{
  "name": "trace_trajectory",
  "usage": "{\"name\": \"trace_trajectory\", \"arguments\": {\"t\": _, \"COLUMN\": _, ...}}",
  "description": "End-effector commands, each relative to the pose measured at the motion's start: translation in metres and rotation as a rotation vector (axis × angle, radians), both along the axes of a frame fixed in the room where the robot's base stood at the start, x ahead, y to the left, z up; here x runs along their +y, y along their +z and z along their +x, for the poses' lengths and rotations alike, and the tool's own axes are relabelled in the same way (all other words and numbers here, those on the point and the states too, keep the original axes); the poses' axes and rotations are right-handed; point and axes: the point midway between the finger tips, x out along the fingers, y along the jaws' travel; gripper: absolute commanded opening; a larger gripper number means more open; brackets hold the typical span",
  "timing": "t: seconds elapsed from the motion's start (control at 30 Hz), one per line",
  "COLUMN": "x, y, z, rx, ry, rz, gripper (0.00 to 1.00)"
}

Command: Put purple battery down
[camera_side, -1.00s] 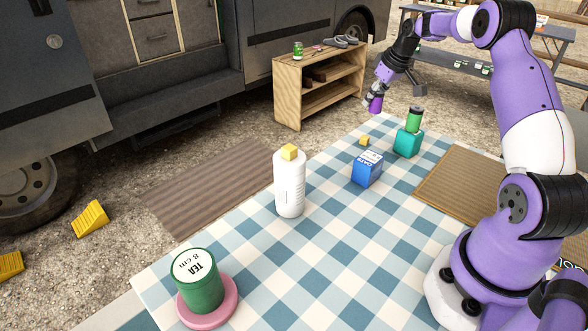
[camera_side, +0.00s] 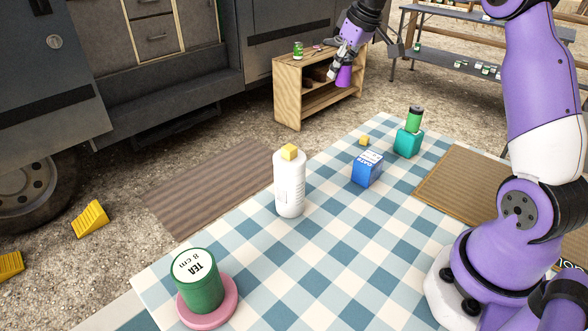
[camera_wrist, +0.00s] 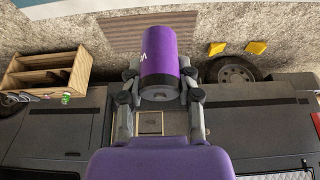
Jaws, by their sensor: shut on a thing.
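The purple battery (camera_side: 344,77) is held in my gripper (camera_side: 337,72), up in the air beyond the far edge of the checked table. In the side view it appears in front of the wooden shelf. In the wrist view the purple battery (camera_wrist: 160,52) sits between the two fingers of my gripper (camera_wrist: 160,88), which are shut on it. Its purple body points away from the palm and its grey end lies toward it. A green battery (camera_side: 414,119) stands on a teal block (camera_side: 407,143) on the table.
The checked tablecloth (camera_side: 270,270) holds a white bottle (camera_side: 289,190) with a yellow cube on top, a blue oats box (camera_side: 366,170), a small yellow cube (camera_side: 364,140) and a green tea tin (camera_side: 201,285) on a pink coaster (camera_side: 234,308). A wooden shelf (camera_side: 288,95) stands beside the van.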

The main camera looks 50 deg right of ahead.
Motion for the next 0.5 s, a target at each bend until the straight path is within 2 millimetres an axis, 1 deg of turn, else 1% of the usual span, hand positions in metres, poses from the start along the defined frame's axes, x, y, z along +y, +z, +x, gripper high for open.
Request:
{"name": "trace_trajectory", "arguments": {"t": 0.03, "x": 0.016, "y": 0.003, "z": 0.002, "rx": -0.002, "ry": 0.036, "rz": -0.001, "gripper": 0.00}}
{"name": "trace_trajectory", "arguments": {"t": 0.07, "x": 0.027, "y": 0.004, "z": 0.003, "rx": -0.002, "ry": 0.061, "rz": -0.001, "gripper": 0.00}}
{"name": "trace_trajectory", "arguments": {"t": 0.17, "x": 0.068, "y": 0.008, "z": 0.004, "rx": -0.002, "ry": 0.155, "rz": 0.000, "gripper": 0.00}}
{"name": "trace_trajectory", "arguments": {"t": 0.2, "x": 0.087, "y": 0.010, "z": 0.003, "rx": -0.003, "ry": 0.200, "rz": -0.001, "gripper": 0.00}}
{"name": "trace_trajectory", "arguments": {"t": 0.27, "x": 0.120, "y": 0.013, "z": -0.001, "rx": -0.005, "ry": 0.278, "rz": -0.001, "gripper": 0.00}}
{"name": "trace_trajectory", "arguments": {"t": 0.3, "x": 0.144, "y": 0.015, "z": -0.006, "rx": -0.006, "ry": 0.335, "rz": -0.001, "gripper": 0.00}}
{"name": "trace_trajectory", "arguments": {"t": 0.37, "x": 0.180, "y": 0.017, "z": -0.017, "rx": -0.005, "ry": 0.426, "rz": -0.001, "gripper": 0.00}}
{"name": "trace_trajectory", "arguments": {"t": 0.4, "x": 0.203, "y": 0.018, "z": -0.027, "rx": -0.007, "ry": 0.488, "rz": 0.000, "gripper": 0.00}}
{"name": "trace_trajectory", "arguments": {"t": 0.47, "x": 0.237, "y": 0.019, "z": -0.044, "rx": -0.008, "ry": 0.585, "rz": 0.000, "gripper": 0.00}}
{"name": "trace_trajectory", "arguments": {"t": 0.5, "x": 0.258, "y": 0.019, "z": -0.058, "rx": -0.009, "ry": 0.650, "rz": 0.001, "gripper": 0.00}}
